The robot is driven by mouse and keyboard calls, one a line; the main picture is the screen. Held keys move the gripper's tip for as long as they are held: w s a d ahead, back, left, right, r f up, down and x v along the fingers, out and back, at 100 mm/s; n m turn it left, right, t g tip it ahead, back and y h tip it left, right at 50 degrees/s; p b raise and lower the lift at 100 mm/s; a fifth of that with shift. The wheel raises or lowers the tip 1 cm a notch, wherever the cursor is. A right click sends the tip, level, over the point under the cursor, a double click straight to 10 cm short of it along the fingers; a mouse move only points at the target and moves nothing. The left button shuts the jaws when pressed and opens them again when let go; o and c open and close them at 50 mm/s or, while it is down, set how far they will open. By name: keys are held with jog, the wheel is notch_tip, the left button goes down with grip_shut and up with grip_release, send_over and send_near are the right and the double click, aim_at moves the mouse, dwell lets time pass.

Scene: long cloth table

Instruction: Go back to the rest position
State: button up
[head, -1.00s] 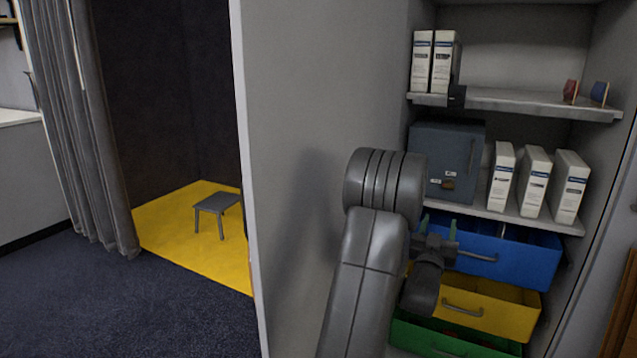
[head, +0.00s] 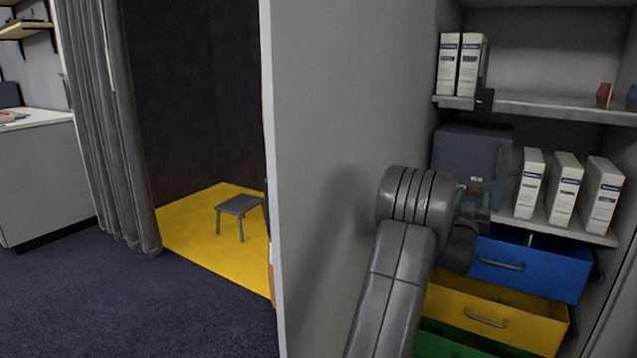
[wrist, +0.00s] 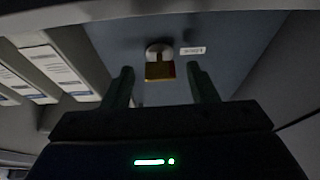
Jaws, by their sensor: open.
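My gripper (wrist: 160,88) is open in the wrist view, its two dark fingers apart with nothing held between them. Past the fingertips is the front of a grey-blue box (wrist: 225,45) with a brass-coloured padlock (wrist: 160,70) and a small white label. In the head view my gripper (head: 474,196) is partly hidden behind my arm, in front of the lower part of the same grey-blue box (head: 465,150), which stands on the middle shelf.
White binders (head: 565,188) stand right of the box. Below, the blue drawer (head: 540,268), yellow drawer (head: 520,318) and green drawer (head: 455,343) are pulled out. A grey panel (head: 340,130) is left of my arm. A stool (head: 239,205) stands on yellow floor; dark carpet (head: 130,305) is clear.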

dwell(0.3)
jog(key=p+v, duration=0.1)
jog(key=v, duration=1.3)
jog(key=b+x, duration=0.1)
jog(key=x, duration=1.3)
jog(key=shift+w, duration=0.1)
jog(key=shift+r+m+h+p, duration=0.3)
jog(key=shift+m+p, duration=0.3)
jog(key=shift+p, duration=0.2)
jog(key=m+g+h+p, duration=0.1)
jog(key=m+p, duration=0.1)
jog(key=m+g+p, duration=0.1)
jog(key=m+p, duration=0.1)
jog(key=m+h+p, duration=0.1)
jog(key=m+p, duration=0.1)
jog(key=m, duration=0.1)
jog(key=shift+a+g+h+p, duration=0.25)
jog(key=shift+g+h+p, duration=0.05)
jog(key=shift+g, duration=0.1)
jog(key=v, duration=1.4)
jog(key=shift+f, duration=0.15)
